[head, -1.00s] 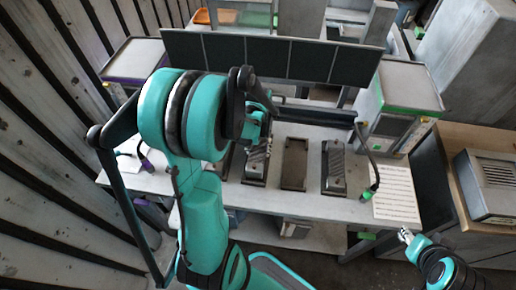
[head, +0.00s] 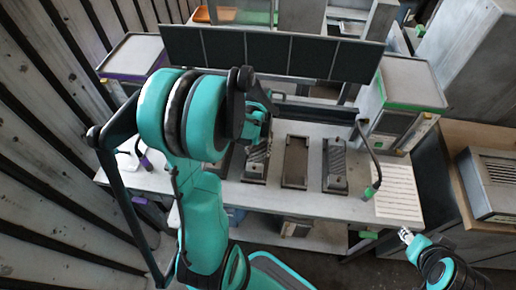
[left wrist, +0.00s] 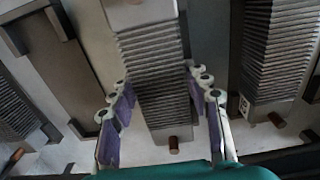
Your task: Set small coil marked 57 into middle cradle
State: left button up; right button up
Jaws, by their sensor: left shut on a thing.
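My left gripper (head: 256,138) reaches down over a ribbed grey coil (head: 254,166), left of the empty middle cradle (head: 295,163). In the left wrist view, the purple-padded fingers of that gripper (left wrist: 160,90) are on both sides of this coil (left wrist: 150,65), shut on it. The wrist view shows the empty cradle (left wrist: 75,70) to the left of the coil. I cannot read a number on the held coil. Another ribbed coil (head: 335,165) stands right of the cradle. My right gripper (head: 408,237) is at the lower right, away from the table; its jaws are too small to judge.
In the wrist view, another ribbed coil (left wrist: 270,50) stands close on the right. A dark panel row (head: 270,52) rises behind the worktable. A cable with a green end (head: 371,190) and a white sheet (head: 398,190) lie at the table's right.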

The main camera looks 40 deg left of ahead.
pick_arm(q)
jog(key=shift+f, duration=0.1)
dwell(0.3)
jog(key=shift+f+b, duration=0.4)
jog(key=shift+b, duration=0.1)
jog(key=o, duration=1.6)
jog(key=shift+o, duration=0.2)
jog(key=shift+r, duration=0.15)
notch_tip(320, 180, up, 7)
jog(key=p, duration=0.5)
